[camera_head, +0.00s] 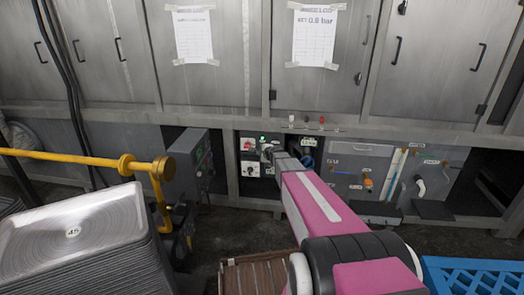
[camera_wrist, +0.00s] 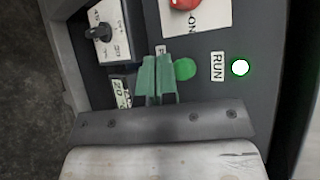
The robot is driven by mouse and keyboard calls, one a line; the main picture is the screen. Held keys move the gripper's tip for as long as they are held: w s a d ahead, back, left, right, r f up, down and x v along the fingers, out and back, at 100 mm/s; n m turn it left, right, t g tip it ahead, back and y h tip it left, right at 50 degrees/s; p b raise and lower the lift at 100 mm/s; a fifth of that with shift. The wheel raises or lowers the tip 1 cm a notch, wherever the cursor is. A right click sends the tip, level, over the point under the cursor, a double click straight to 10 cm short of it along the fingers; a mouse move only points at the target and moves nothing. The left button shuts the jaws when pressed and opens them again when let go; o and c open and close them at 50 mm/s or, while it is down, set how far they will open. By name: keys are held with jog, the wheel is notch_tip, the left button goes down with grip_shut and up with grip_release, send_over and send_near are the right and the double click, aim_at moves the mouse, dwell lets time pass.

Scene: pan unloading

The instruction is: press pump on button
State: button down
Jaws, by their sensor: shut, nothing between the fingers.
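A dark control panel (camera_head: 240,180) stands in a recess below the steel cabinets. In the wrist view a round green button (camera_wrist: 185,69) sits on it, just right of my fingertips. A small label beside the fingers is partly covered and starts with "P". My gripper (camera_wrist: 156,72) shows two green fingers close together, shut and empty, in front of the panel. I cannot tell whether the fingers touch the panel or the button's edge. A lamp (camera_wrist: 240,68) marked RUN glows green.
A red knob (camera_wrist: 185,3) on a white plate and a black rotary switch (camera_wrist: 102,32) are close to the fingers. A yellow pipe (camera_head: 75,158) and stacked trays (camera_head: 75,225) stand left. A blue crate (camera_head: 470,275) is at lower right.

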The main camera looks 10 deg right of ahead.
jog(key=shift+s+a, duration=0.25)
jog(key=shift+s, duration=0.45)
jog(key=shift+s+a, duration=0.2)
jog(key=shift+s, duration=0.5)
jog(key=shift+s+a, duration=0.25)
jog(key=shift+s, duration=0.45)
jog(key=s+a+n+g+h, duration=0.15)
jog(key=s+n+g, duration=0.45)
jog(key=s, duration=0.7)
jog(key=s+a+n+g, duration=0.25)
jog(key=s+n, duration=0.55)
jog(key=s, duration=0.5)
jog(key=s+d+n+g+h, duration=0.3)
jog(key=s+d, duration=0.1)
jog(key=s, duration=0.5)
jog(key=shift+d, duration=0.4)
